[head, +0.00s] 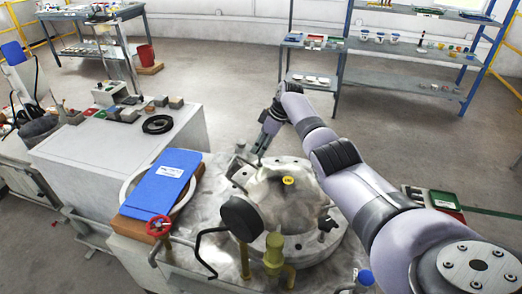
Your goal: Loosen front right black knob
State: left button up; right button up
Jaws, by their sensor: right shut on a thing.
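A round grey metal vessel with a domed lid (290,200) stands on the machine's metal top. A large black knob (240,217) sits at its near left side and a smaller black knob (327,223) at its near right. My right arm comes in from the right and reaches over behind the lid. My right gripper (257,156) points down at the lid's far left edge and is shut on a black knob there, which the fingers mostly hide. My left gripper is out of view.
A blue pad (160,183) lies on a brown block left of the vessel, near a red valve wheel (159,227). A bent black handle (205,245) and a yellowish fitting (273,250) stand in front. A white cabinet (100,150) is at the left. Open floor lies behind.

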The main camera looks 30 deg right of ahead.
dwell(0.5)
jog(key=o, duration=1.2)
jog(key=v, duration=1.2)
